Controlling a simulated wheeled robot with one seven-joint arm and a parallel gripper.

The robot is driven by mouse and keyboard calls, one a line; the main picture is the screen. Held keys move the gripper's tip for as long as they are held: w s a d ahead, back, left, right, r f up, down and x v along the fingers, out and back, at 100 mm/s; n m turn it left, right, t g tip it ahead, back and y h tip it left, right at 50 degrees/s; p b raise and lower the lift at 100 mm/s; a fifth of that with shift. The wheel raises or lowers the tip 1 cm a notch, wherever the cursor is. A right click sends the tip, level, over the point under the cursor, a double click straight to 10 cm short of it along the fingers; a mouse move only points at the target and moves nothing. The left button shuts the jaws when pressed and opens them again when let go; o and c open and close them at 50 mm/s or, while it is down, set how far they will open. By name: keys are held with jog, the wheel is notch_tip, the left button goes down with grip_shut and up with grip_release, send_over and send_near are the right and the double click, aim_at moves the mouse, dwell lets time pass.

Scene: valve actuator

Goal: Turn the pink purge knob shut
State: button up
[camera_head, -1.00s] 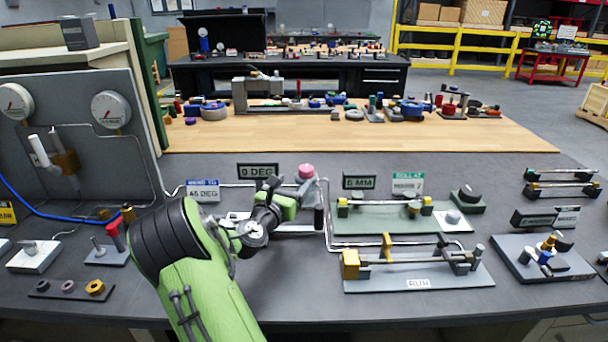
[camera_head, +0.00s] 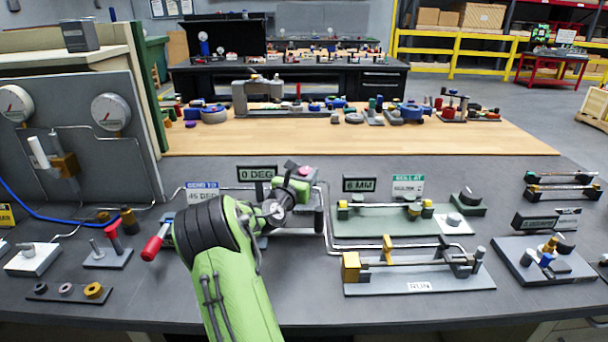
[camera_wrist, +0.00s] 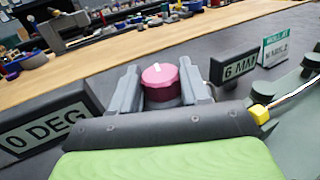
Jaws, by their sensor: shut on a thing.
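The pink knob (camera_wrist: 160,82) shows in the wrist view between the two grey fingers of my gripper (camera_wrist: 158,88), with a short white mark on its top. My gripper is shut on its sides. In the head view only a small part of the pink knob (camera_head: 306,171) shows past my gripper (camera_head: 299,182), on its mount behind the pipe bender bench. The fingers hide the knob's sides, and its lower part is out of sight.
A "0 DEG" sign (camera_head: 257,173) stands just left of my gripper and a "6 MM" sign (camera_head: 359,184) to the right. Bent pipe (camera_head: 327,225) runs close by on the right. A red handle (camera_head: 154,247) lies left of my arm.

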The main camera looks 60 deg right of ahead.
jog(key=shift+c, duration=0.7)
jog(key=shift+s+r+n+t+p, duration=0.1)
jog(key=shift+r+n+t+p, duration=0.1)
jog(key=shift+n+t+p, duration=0.4)
jog(key=shift+f+t+p, duration=0.2)
jog(key=shift+t+p, duration=0.4)
jog(key=shift+p, duration=0.3)
jog(key=o, duration=1.1)
jog(key=shift+c, duration=0.2)
